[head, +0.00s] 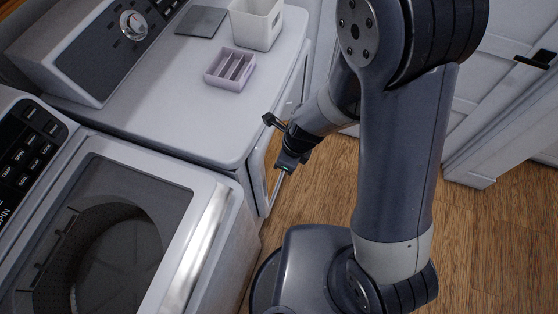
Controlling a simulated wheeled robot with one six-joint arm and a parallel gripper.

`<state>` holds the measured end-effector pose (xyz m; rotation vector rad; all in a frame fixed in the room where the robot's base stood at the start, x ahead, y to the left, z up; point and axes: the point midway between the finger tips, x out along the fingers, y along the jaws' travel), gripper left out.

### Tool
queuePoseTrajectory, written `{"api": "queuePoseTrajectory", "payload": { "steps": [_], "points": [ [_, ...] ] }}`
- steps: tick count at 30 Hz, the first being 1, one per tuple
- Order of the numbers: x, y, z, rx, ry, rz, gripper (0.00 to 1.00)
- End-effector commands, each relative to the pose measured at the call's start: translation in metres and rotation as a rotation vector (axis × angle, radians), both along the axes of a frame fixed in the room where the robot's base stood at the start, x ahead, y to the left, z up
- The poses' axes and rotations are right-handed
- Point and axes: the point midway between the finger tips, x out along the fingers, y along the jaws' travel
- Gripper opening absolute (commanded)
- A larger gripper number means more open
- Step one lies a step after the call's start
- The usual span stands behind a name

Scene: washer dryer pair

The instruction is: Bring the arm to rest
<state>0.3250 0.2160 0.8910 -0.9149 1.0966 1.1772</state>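My arm (400,165) rises from my dark round base and bends over toward the dryer. My gripper (274,143) hangs in front of the dryer (190,110), close to its front face and below the level of its top. Its two dark fingers are spread apart, and no object shows between them. I cannot tell whether the lower finger touches the dryer's front or the light upright edge (274,186) beside it.
The washer (205,225) stands at the lower left with a glass lid. A lilac divided tray (230,68), a white bin (256,24) and a flat grey square (201,21) are on the dryer. Wood floor (490,230) is clear at the right, before a white door (500,100).

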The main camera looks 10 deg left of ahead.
Motion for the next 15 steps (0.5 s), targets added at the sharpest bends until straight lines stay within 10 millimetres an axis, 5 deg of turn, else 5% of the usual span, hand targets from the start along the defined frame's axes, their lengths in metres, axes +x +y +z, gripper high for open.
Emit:
{"api": "queuePoseTrajectory", "payload": {
  "steps": [6, 15],
  "points": [
    [0.000, -0.006, 0.023, 0.000, -0.001, -0.001, 0.00],
    [-0.001, -0.007, 0.026, -0.002, 0.002, -0.001, 0.00]
  ]
}}
